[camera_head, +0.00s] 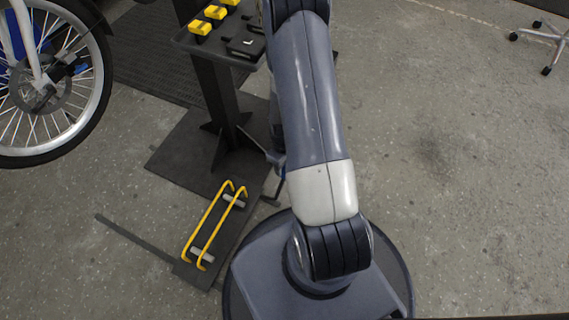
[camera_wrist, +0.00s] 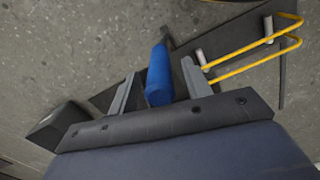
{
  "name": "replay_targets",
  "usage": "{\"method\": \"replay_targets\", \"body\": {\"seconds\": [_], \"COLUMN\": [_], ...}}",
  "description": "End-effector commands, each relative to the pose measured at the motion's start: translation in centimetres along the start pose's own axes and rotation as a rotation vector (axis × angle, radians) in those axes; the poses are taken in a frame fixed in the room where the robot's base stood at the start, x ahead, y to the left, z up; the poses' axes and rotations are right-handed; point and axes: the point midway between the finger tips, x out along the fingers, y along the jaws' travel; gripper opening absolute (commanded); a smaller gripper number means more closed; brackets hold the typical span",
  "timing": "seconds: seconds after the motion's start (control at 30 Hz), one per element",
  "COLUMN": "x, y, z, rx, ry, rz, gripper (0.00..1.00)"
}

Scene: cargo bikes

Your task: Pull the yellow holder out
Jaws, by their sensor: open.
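The yellow holder (camera_head: 207,219) is a looped pair of yellow bars with grey rollers between them, on a narrow dark plate low at the floor. In the wrist view the yellow holder (camera_wrist: 250,47) is at upper right, beyond my right finger and apart from it. My gripper (camera_wrist: 158,68) is open, with its two grey fingers spread. A blue handle (camera_wrist: 158,77) on a dark rod lies in line with the gap between the fingers. I cannot tell whether they touch it. In the head view my arm hides most of the gripper.
A dark post (camera_head: 217,100) on a floor plate carries a tray (camera_head: 243,61) with yellow and black items. A bike wheel (camera_head: 95,95) stands at left. A dark bar (camera_head: 135,238) lies left of the holder. The floor at right is clear, except for a castor base (camera_head: 540,40).

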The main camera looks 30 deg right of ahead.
Motion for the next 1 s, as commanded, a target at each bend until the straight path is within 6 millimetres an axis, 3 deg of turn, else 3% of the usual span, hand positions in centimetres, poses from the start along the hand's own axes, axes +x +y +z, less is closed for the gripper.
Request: {"method": "replay_targets", "body": {"seconds": [0.03, 0.2, 0.43, 0.63, 1.0], "x": [-1.4, -5.0, -8.3, -9.1, -8.6], "y": [0.1, 0.1, 0.0, 0.0, 0.0], "z": [-0.1, -0.1, 0.0, 0.1, 0.1], "rx": [0.000, 0.000, 0.000, 0.000, 0.000], "ry": [0.003, 0.003, 0.001, -0.001, -0.001], "rz": [0.003, 0.003, 0.001, -0.001, -0.001], "gripper": [0.47, 0.47, 0.47, 0.47, 0.47]}}
